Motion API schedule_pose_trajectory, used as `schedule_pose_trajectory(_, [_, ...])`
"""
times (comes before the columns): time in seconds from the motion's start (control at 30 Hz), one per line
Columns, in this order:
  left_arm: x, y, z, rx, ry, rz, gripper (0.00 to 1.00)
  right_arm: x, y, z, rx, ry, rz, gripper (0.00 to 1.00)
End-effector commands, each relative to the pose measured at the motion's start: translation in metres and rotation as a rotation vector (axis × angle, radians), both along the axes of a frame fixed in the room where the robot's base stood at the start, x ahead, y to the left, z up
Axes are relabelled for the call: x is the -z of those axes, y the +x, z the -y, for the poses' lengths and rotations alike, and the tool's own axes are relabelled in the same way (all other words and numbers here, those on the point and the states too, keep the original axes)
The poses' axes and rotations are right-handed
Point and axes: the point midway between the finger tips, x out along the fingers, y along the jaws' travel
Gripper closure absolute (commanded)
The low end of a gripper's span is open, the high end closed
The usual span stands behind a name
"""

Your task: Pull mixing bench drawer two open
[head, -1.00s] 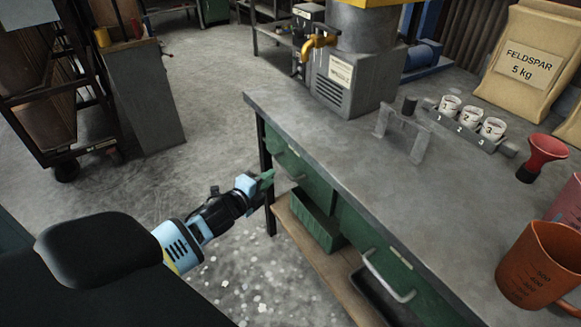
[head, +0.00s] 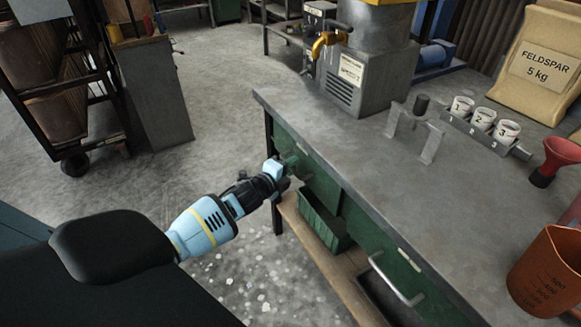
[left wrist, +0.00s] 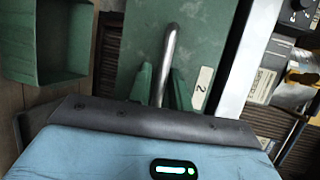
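Drawer two is a green front (head: 318,182) at the far left end of the bench; it looks flush with the bench. In the left wrist view its front (left wrist: 212,45) carries a white label marked 2 (left wrist: 201,88) and a silver bar handle (left wrist: 169,52). My left gripper (head: 289,165) is at this handle and hides it in the head view. Its green fingers (left wrist: 161,82) stand apart on either side of the bar, with narrow gaps; no firm grip shows. My right gripper is not in view.
The grey bench top (head: 375,165) holds a metal stand (head: 416,130), numbered cups (head: 481,122), a red funnel (head: 553,160) and an orange jug (head: 545,270). Another drawer handle (head: 396,280) lies nearer. A green bin (head: 322,222) sits on the shelf below.

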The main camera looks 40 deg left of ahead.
Motion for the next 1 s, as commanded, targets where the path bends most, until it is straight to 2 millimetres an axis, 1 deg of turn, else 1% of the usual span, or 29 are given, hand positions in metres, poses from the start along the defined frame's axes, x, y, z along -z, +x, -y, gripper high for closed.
schedule_pose_trajectory(0.17, [0.0,0.0,0.0,0.0,0.0,0.0,0.8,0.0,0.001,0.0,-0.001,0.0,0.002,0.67])
schedule_pose_trajectory(0.23, [0.0,0.0,0.0,0.0,0.0,0.0,0.87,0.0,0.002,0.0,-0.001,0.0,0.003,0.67])
schedule_pose_trajectory(0.33, [0.0,0.0,0.0,0.0,0.0,0.0,1.0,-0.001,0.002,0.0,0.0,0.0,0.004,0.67])
schedule_pose_trajectory(0.63, [0.0,0.0,0.0,0.0,0.001,0.0,1.0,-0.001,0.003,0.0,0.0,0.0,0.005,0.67])
schedule_pose_trajectory(0.77, [-0.001,-0.004,-0.002,0.0,0.001,0.0,1.0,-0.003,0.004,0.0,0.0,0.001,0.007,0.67])
schedule_pose_trajectory(0.87, [-0.001,-0.012,-0.005,0.0,0.003,-0.001,1.0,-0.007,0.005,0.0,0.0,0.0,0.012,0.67])
schedule_pose_trajectory(0.97, [-0.002,-0.025,-0.011,0.0,0.004,-0.001,1.0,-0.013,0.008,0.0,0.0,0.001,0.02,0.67])
schedule_pose_trajectory(1.0, [-0.002,-0.033,-0.014,0.0,0.003,-0.002,1.0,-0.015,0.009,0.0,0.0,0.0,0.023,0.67])
